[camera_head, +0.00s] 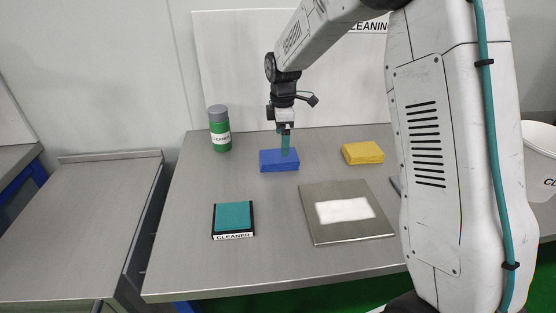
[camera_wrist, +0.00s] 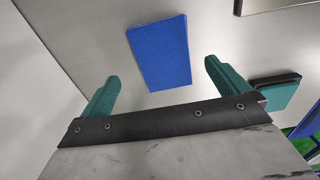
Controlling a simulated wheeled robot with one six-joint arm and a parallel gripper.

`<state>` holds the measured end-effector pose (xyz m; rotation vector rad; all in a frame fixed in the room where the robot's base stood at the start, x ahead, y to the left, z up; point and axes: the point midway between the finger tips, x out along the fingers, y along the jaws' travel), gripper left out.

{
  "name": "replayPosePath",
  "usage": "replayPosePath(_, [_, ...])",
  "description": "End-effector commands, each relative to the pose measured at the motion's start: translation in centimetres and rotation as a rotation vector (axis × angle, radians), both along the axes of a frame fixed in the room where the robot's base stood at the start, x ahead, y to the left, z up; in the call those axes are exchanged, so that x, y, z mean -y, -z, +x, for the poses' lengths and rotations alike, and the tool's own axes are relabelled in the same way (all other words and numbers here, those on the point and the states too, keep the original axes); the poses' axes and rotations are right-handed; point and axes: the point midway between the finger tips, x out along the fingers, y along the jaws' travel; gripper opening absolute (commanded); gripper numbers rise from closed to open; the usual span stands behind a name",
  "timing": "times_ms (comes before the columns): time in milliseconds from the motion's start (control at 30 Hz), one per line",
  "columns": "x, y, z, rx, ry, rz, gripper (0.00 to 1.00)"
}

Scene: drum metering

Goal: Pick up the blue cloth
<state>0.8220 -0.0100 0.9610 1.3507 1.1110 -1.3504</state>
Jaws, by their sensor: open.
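The blue cloth (camera_head: 279,162) is a flat folded block lying on the grey table, near the middle toward the back. My gripper (camera_head: 285,151) points down over it, and its teal fingers overlap the cloth's back edge in the head view. In the wrist view, the cloth (camera_wrist: 160,52) lies beyond and between the two spread fingertips of my gripper (camera_wrist: 160,72). The gripper is open with nothing between its fingers. The exact height of the fingertips above the cloth is hard to tell.
A green cleaner bottle (camera_head: 220,130) stands left of the cloth, and a yellow folded cloth (camera_head: 363,153) lies right. In front are a teal pad on a black tray labelled CLEANER (camera_head: 234,237) and a metal plate (camera_head: 318,234) with a white patch (camera_head: 345,209).

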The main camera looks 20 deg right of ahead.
Motion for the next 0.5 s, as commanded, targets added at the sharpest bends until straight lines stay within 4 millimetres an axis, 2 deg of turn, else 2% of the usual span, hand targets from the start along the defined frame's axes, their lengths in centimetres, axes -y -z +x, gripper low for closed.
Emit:
replayPosePath(400, [-0.5, 5.6, -0.3, -0.003, 0.001, 0.0, 1.0])
replayPosePath(500, [-0.5, 6.5, -0.3, -0.002, 0.001, 0.0, 1.0])
